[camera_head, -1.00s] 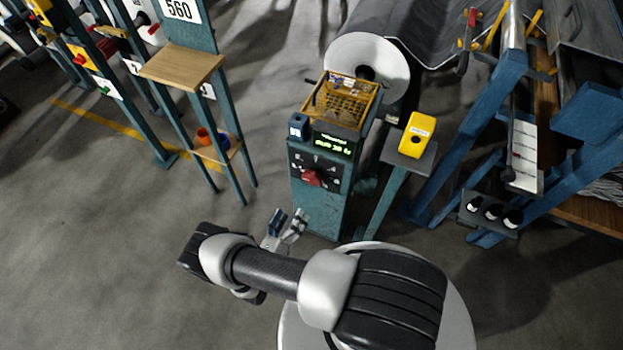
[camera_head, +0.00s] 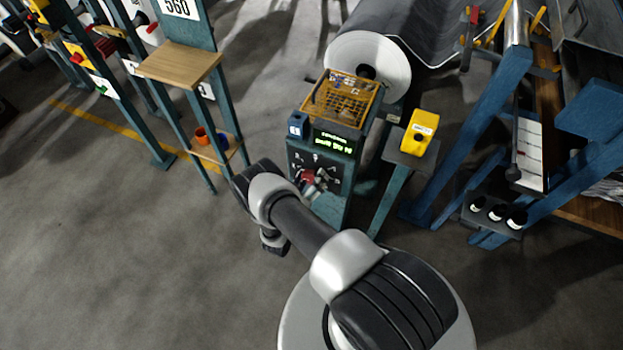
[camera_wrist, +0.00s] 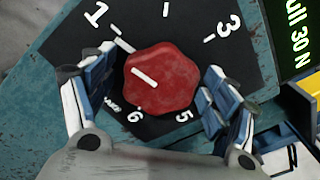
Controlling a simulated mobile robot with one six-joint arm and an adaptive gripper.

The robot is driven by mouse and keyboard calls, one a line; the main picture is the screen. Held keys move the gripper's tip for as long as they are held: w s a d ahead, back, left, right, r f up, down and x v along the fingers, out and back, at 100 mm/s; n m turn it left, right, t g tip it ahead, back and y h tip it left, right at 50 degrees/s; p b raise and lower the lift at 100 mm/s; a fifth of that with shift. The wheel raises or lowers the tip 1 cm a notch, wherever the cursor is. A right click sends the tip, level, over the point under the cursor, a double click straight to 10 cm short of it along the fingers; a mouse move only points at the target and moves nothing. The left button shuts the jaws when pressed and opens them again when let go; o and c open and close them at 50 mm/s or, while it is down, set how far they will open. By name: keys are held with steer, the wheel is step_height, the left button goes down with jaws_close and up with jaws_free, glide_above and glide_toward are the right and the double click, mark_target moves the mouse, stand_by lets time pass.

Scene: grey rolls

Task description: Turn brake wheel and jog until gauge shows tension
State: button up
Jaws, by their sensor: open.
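The red scalloped knob (camera_wrist: 170,88), the likely brake wheel, sits on a black numbered dial (camera_wrist: 188,22) on the teal post. Its white mark points left in the wrist view, below the 1. My gripper (camera_wrist: 161,68) is open, with one blue-padded finger on each side of the knob; I cannot tell if they touch it. In the head view my gripper (camera_head: 318,182) partly covers the dial. A white scale panel (camera_head: 530,150), possibly the gauge, is at right.
A yellow box (camera_head: 424,122) with a dark button sits on a stand to the right of the post. An orange wire basket (camera_head: 345,98) tops the post. A large white roll (camera_head: 390,62) is behind. A wooden-shelf stand (camera_head: 178,62) is at left; floor at front left is clear.

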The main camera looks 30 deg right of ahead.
steer(key=shift+c, duration=0.4)
steer(key=c, duration=1)
steer(key=m, duration=0.5)
steer(key=shift+m, duration=0.3)
steer(key=m, duration=1)
steer(key=shift+m, duration=2.4)
